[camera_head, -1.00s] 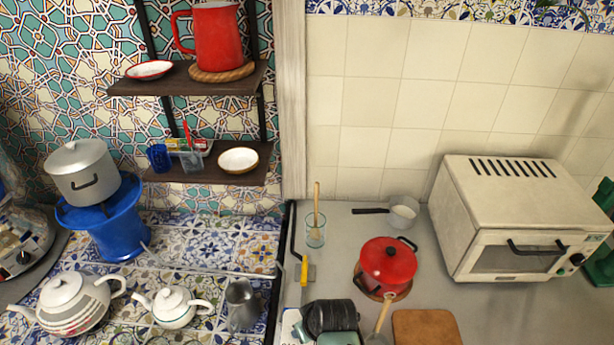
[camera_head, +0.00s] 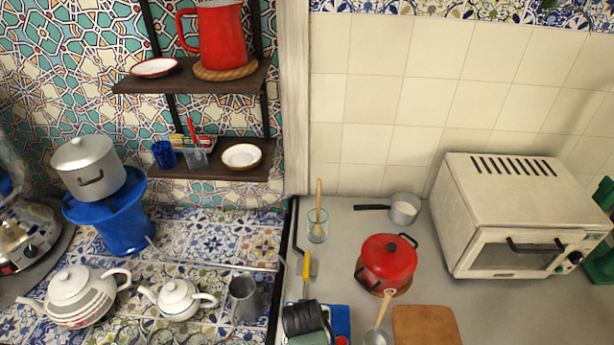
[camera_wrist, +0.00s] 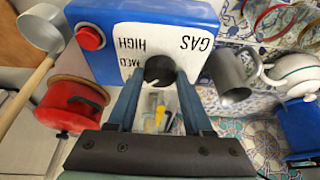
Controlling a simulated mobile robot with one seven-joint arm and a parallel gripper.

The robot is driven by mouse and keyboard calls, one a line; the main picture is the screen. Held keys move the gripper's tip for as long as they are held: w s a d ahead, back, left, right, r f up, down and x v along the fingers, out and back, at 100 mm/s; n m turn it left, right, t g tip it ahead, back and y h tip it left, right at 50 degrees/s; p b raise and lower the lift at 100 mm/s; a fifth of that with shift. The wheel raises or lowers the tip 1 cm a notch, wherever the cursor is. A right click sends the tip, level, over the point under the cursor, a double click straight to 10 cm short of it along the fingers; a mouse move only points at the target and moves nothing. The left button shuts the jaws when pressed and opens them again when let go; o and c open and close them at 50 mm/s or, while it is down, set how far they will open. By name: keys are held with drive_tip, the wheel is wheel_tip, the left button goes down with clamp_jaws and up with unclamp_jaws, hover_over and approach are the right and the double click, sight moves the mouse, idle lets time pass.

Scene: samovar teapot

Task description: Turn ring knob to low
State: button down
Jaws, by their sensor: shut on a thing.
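The ring knob (camera_wrist: 158,69) is black and sits on the front of a blue box in the wrist view. Its white panel (camera_wrist: 128,32) reads GAS, HIGH and MED. My gripper (camera_wrist: 160,82) has its two fingers on either side of the knob and is shut on it. The fingers cover part of the panel, and no LOW label is visible. In the head view the blue box (camera_head: 341,318) shows only partly at the bottom edge, beside my dark wrist. The knob is hidden there.
A red button (camera_wrist: 90,37) is on the box. A red pot (camera_head: 388,262), a wooden board (camera_head: 426,325) and a grey pitcher (camera_head: 245,297) stand nearby. A yellow-handled valve (camera_head: 306,265) is behind the box.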

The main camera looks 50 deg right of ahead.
idle(0.3)
drive_tip(key=shift+c, duration=1.5)
unclamp_jaws()
drive_tip(key=b+v, duration=0.1)
drive_tip(key=v, duration=1.2)
